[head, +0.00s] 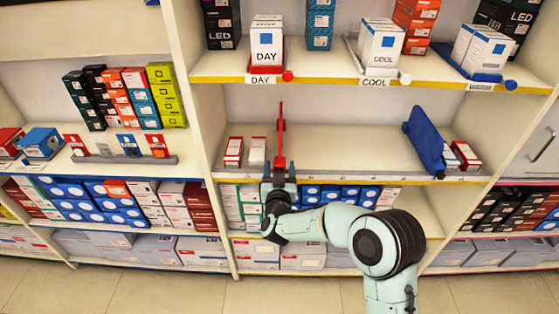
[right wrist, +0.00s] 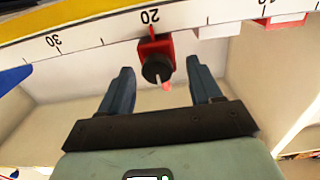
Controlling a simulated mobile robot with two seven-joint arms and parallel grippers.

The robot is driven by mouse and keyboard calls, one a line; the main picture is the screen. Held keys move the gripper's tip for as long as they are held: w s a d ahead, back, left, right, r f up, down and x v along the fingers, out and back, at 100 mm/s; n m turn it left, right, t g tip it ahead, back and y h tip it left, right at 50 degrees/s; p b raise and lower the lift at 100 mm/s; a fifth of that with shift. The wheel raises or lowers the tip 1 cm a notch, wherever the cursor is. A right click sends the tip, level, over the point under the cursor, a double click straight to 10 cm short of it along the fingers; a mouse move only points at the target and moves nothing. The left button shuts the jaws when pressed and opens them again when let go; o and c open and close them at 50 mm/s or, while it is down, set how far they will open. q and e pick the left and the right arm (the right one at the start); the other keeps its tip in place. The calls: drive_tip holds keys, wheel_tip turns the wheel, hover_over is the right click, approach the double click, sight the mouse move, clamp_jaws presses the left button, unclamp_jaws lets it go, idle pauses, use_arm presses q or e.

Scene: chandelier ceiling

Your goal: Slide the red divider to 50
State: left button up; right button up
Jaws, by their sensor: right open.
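The red divider (head: 281,138) stands on the middle shelf, left of its centre. In the right wrist view its red clamp with a dark round knob (right wrist: 156,68) sits on the scale rail (right wrist: 97,35), its red pointer at about the 20 mark. My right gripper (head: 279,181) is at the shelf's front edge, in front of the divider. In the right wrist view the gripper (right wrist: 159,68) is open, with one finger on each side of the knob and gaps between. My left gripper is not in view.
A blue divider (head: 425,142) leans farther right on the same shelf. Small boxes (head: 245,152) stand left of the red divider, and others (head: 465,155) right of the blue one. The shelf between the dividers (head: 345,150) is clear. Packed shelves lie above and below.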

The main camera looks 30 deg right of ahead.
sight(280, 159)
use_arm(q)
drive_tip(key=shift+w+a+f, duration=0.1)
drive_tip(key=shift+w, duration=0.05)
use_arm(e)
drive_tip(key=shift+x, duration=2.1)
